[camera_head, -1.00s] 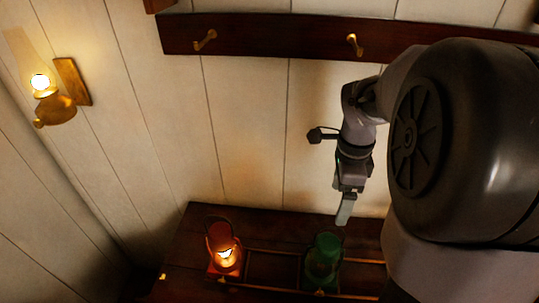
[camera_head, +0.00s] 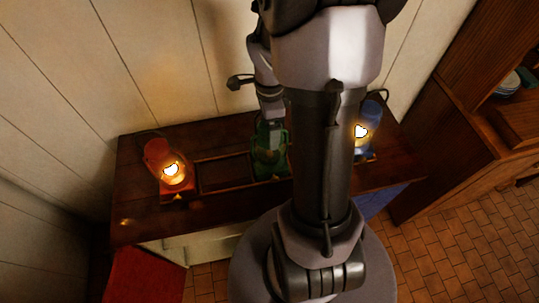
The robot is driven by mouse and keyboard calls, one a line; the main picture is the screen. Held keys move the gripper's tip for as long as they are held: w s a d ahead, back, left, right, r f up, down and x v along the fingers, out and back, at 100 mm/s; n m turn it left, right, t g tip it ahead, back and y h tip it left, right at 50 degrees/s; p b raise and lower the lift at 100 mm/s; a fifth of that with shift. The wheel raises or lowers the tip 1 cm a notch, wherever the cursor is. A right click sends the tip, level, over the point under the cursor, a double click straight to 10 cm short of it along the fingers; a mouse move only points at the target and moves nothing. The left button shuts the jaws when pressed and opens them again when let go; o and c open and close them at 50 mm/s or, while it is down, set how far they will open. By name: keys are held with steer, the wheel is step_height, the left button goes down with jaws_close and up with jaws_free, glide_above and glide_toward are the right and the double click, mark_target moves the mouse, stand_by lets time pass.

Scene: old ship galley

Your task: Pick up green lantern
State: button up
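The green lantern (camera_head: 265,158) stands on the dark wooden counter (camera_head: 135,215), in the middle of the picture. My gripper (camera_head: 272,120) points down at the top of the green lantern and overlaps it in the view. The fingertips are small and dark against it, so I cannot tell whether they are open or shut, or touch it. My own arm hides the lantern's right side.
A lit red lantern (camera_head: 160,156) stands to the left and a lit blue lantern (camera_head: 372,112) to the right, partly behind my arm. A low wooden frame (camera_head: 222,188) lies between red and green. A wooden cabinet (camera_head: 450,130) stands at right. Tiled floor (camera_head: 450,235) shows at lower right.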

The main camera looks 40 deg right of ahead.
steer(key=shift+c, duration=0.3)
jaws_close()
steer(key=shift+r, duration=0.1)
